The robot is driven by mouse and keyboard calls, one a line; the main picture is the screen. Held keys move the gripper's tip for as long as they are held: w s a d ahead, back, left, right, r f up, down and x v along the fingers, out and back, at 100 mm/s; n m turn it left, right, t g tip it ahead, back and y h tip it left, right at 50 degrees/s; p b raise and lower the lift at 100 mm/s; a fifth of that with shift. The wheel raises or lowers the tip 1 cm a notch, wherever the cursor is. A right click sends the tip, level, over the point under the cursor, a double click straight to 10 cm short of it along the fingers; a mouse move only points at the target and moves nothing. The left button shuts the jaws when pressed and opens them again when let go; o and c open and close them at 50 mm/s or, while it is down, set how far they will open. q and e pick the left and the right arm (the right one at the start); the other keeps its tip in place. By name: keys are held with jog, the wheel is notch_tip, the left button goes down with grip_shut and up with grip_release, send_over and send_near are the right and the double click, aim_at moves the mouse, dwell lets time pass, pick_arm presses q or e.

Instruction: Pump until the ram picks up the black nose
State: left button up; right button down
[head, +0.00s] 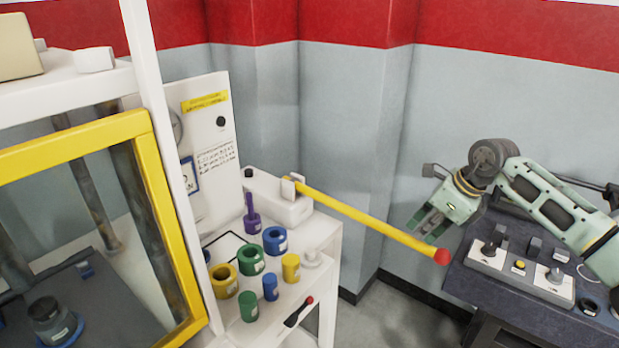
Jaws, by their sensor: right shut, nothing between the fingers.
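A yellow pump lever (365,219) with a red end knob (441,257) slants down to the right from a white pump body (277,203) on the white side table. My right gripper (423,230) is shut and empty, its fingertips just above and left of the red knob. I cannot tell whether it touches the lever. Behind the yellow-framed guard (160,220) at left, a dark cylindrical piece (48,318) sits on a blue ring; I cannot tell whether it is the black nose. The ram is not clearly visible. My left gripper is out of view.
Several coloured rings and plugs, such as a green ring (250,259), stand on the white side table (318,235). A dark bench (460,283) at right bears a control panel (525,273) with black knobs. Open floor (375,325) lies between the two.

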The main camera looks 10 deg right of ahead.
aim_at(421, 242)
jog(key=shift+s+d+f+b, duration=0.1)
jog(key=shift+f+b, duration=1)
jog(key=shift+f, duration=0.75)
